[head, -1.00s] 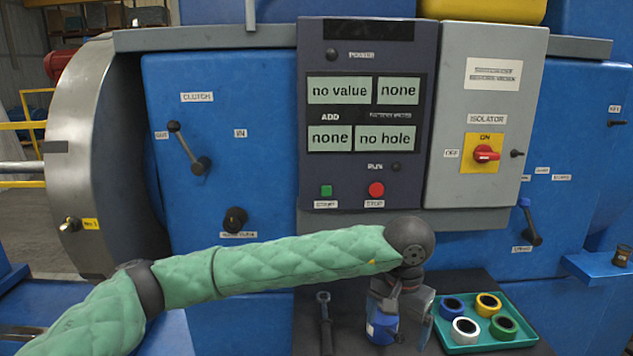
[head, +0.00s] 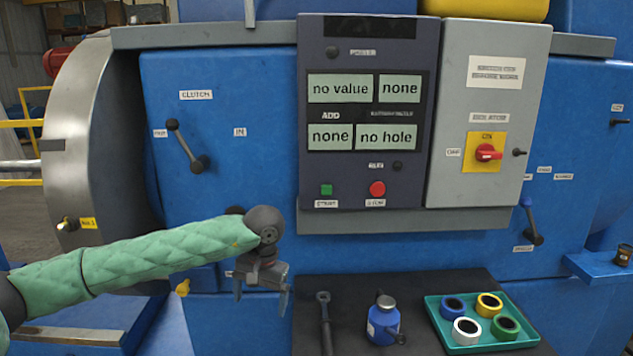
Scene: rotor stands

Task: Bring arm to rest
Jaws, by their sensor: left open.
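My left arm, in a green quilted sleeve, comes in from the left in the head view. My left gripper (head: 262,287) points down, open and empty, in front of the blue machine and just left of the dark bench top. It is apart from everything on the bench. My right gripper is not in view.
On the dark bench top (head: 362,291) lie a wrench (head: 325,325), a blue bottle (head: 383,322) and a teal tray (head: 448,339) with several coloured rings. Behind stands the blue machine (head: 215,125) with a control panel (head: 365,180), grey isolator box (head: 455,110) and levers.

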